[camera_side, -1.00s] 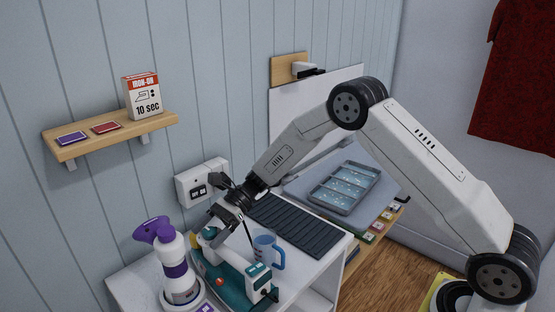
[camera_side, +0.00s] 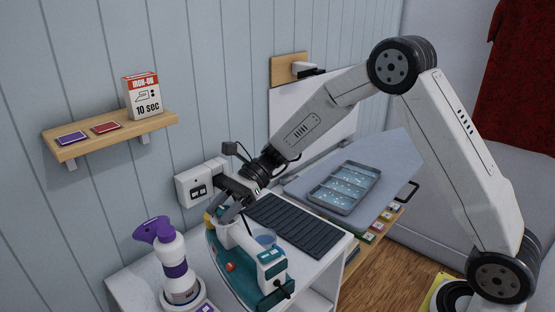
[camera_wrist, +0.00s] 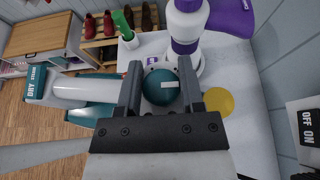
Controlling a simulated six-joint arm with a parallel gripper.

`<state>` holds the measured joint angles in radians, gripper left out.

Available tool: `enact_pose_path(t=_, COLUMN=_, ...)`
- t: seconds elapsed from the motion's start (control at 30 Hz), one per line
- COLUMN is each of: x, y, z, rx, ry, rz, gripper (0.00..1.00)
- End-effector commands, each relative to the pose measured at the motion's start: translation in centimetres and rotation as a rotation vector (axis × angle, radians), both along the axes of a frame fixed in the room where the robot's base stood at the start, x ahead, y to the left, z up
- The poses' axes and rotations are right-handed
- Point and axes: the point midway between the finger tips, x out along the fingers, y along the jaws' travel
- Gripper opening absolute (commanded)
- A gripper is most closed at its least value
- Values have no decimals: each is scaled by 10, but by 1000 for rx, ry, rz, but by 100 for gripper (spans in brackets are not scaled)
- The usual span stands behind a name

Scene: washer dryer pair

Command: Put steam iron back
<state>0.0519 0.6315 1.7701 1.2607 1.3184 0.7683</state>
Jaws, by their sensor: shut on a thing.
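The steam iron (camera_side: 272,270), teal and white, is in my gripper (camera_side: 228,212) above the front of the white cabinet top. In the wrist view the gripper (camera_wrist: 160,88) has its fingers around a teal round part near the iron's end, and the iron's white handle (camera_wrist: 85,90) runs off to the left. The iron is tilted in the side view, its near end low at the right.
A purple and white spray bottle (camera_side: 172,256) stands close left of the iron. A wall socket (camera_side: 197,184) sits behind the gripper. A shelf (camera_side: 110,137) holds a box (camera_side: 141,96) and two cards. A grey tray (camera_side: 343,188) lies on the board at the right.

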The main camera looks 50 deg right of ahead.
Motion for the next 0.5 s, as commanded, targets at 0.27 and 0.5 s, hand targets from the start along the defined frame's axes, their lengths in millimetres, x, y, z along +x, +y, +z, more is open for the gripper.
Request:
enact_pose_path(t=0.27, x=-35, y=-9, z=22, rx=5, ry=-3, rz=-2, gripper=0)
enact_pose_path(t=0.5, x=-63, y=-16, z=34, rx=4, ry=-1, rz=-3, gripper=0)
